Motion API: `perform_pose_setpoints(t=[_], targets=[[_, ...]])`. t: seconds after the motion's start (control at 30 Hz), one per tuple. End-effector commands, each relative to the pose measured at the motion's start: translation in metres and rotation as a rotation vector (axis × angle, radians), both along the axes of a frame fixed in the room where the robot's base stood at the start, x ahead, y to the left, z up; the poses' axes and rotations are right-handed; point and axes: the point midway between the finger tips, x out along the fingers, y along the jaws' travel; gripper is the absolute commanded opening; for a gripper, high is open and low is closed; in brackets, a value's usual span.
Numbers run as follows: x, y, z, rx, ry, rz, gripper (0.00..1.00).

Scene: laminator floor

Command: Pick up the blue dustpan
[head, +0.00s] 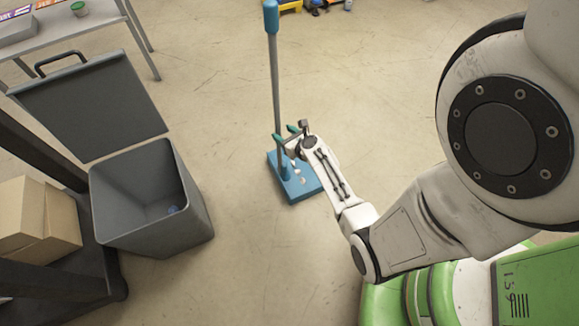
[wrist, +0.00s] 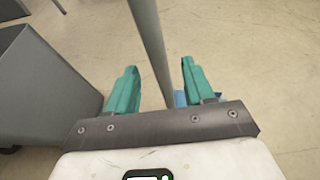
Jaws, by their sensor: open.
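The blue dustpan (head: 312,187) stands on the floor in the middle of the head view. Its long grey pole (head: 276,90) rises upright to a blue grip (head: 271,17). Small whitish bits show on the pan. My gripper (head: 284,136) is open, with its teal fingers at the lower part of the pole, above the pan. In the wrist view the pole (wrist: 150,50) runs between the two open fingers of my gripper (wrist: 157,85). A bit of the blue pan (wrist: 181,98) shows behind the right finger. I cannot tell whether either finger touches the pole.
A grey bin (head: 150,210) with its lid (head: 90,105) raised stands left of the dustpan; a small blue thing lies inside. Cardboard boxes (head: 38,220) rest on a dark rack at the far left. A grey table (head: 70,28) is at the upper left.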

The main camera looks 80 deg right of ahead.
Motion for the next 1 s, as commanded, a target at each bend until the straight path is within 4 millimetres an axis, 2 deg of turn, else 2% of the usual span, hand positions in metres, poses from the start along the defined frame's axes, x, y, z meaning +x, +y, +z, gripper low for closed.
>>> perform_pose_setpoints(t=[0.17,0.5,0.77,1.0], targets=[[0.009,-0.007,-0.005,-0.001,0.0,0.0,0.53],[0.041,-0.032,-0.02,-0.003,0.001,0.001,0.53],[0.044,-0.033,-0.02,-0.002,0.001,0.002,0.53],[0.044,-0.033,-0.02,-0.002,0.001,0.002,0.33]])
